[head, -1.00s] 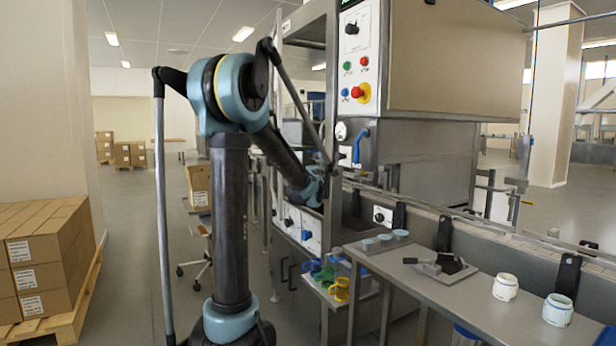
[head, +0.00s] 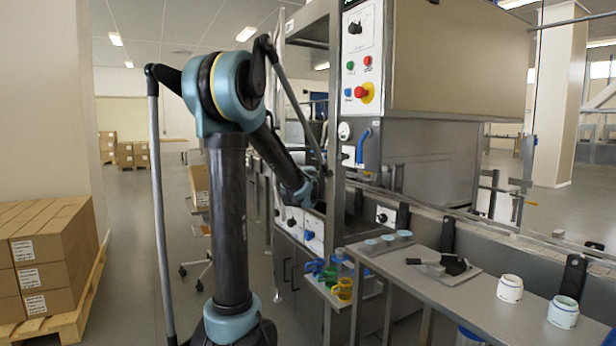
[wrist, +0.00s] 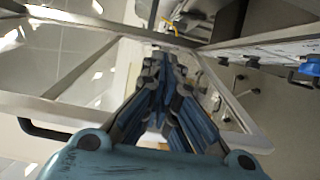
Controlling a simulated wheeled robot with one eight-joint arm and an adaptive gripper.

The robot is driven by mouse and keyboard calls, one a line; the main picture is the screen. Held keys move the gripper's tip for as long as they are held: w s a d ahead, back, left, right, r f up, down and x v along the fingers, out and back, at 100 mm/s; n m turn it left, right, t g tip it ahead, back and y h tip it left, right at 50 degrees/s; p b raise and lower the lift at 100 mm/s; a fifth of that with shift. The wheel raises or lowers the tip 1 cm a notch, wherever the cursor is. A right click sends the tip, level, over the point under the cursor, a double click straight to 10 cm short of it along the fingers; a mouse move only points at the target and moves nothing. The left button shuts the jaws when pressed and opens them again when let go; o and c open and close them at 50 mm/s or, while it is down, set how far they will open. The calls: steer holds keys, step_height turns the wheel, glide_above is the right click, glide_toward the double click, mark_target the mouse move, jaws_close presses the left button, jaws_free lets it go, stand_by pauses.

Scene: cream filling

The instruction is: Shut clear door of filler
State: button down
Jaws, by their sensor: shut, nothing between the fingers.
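The filler (head: 460,60) is a steel and beige machine with a control panel facing me. In the wrist view, a metal frame (wrist: 75,17) with see-through spans, which looks like the clear door, stretches across in front of my gripper (wrist: 163,60). A black handle (wrist: 42,131) shows at its left. My gripper's blue-grey fingers are together and hold nothing. The fingertips overlap the frame's bar in the picture; I cannot tell whether they touch it. In the head view my wrist is beside the filler's front post, and the fingertips are hard to make out.
A steel table (head: 440,290) with white jars (head: 510,288) and a dark tool stands at the right, along the conveyor. Coloured parts (head: 343,289) lie on a low shelf. Cartons (head: 50,250) on a pallet stand at the left. The aisle floor between is mostly open.

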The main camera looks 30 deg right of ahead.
steer(key=s+a, duration=0.2)
steer(key=s, duration=0.8)
steer(key=a+r+m+g+h, duration=0.1)
steer(key=a+m+g+h, duration=0.25)
steer(key=a+m, duration=0.55)
steer(key=s+a+f+m+g+y, duration=0.1)
steer(key=s+a+f+g+y, duration=0.3)
steer(key=a+f, duration=0.5)
steer(key=s+a+f+m+g+y, duration=0.1)
steer(key=s+a+f+g, duration=0.1)
steer(key=s+a+f, duration=0.65)
steer(key=s+a+f+m+g+y, duration=0.25)
steer(key=a+f, duration=0.45)
steer(key=a, duration=0.5)
steer(key=w+d+r+n+t+h, duration=0.1)
steer(key=w+d+r+n+h, duration=0.1)
steer(key=w+d+r+h, duration=0.45)
steer(key=w+d+r+n+t+h, duration=0.15)
steer(key=w+d+r, duration=0.25)
steer(key=w+r, duration=0.65)
steer(key=w+d+r+n+h, duration=0.2)
steer(key=w+d+r+h, duration=0.25)
steer(key=w, duration=0.75)
steer(key=s+d+x, duration=0.1)
steer(key=s+x, duration=0.1)
steer(key=x, duration=1.1)
steer(key=shift+r, duration=0.3)
